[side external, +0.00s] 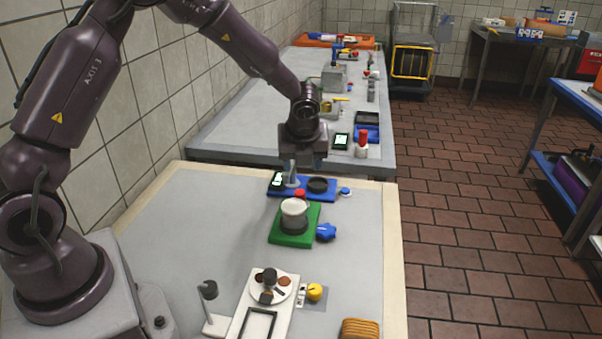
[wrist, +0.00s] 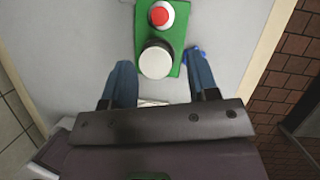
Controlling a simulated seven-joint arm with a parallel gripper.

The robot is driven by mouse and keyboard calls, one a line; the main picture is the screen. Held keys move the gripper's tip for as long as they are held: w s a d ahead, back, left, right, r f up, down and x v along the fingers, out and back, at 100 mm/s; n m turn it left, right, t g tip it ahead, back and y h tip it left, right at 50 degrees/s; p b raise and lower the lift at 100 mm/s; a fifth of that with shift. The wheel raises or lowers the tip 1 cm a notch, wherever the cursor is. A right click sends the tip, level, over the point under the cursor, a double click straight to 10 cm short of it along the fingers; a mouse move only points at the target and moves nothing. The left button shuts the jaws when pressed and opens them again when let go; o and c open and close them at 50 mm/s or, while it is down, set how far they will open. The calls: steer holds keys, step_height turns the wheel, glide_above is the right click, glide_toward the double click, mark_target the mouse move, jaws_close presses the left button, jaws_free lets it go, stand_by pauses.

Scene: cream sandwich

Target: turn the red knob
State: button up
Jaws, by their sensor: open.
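The red knob (side external: 300,194) stands at the far end of a green base (side external: 287,241), behind a dark round pot with a white top (side external: 294,207). In the wrist view the red knob (wrist: 160,15) sits in a pale ring at the top edge of the picture, and the white top (wrist: 156,62) lies below it. My gripper (side external: 303,174) hangs over the far part of the table, pointing down. In the wrist view its blue fingers (wrist: 161,62) are spread apart, with nothing between them at their height. The red knob's lower part is hidden in the side view.
A blue item (side external: 326,232) sits at the green base's right side. A blue board (side external: 330,195) with a screen and black disc lies just beyond. A white plate (side external: 284,285) with small pieces and a yellow knob (side external: 315,291) are nearer. The table's left part is clear.

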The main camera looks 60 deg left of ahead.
steer(key=shift+s+d+r, duration=0.1)
steer(key=shift+d+r, duration=0.05)
steer(key=shift+r, duration=0.3)
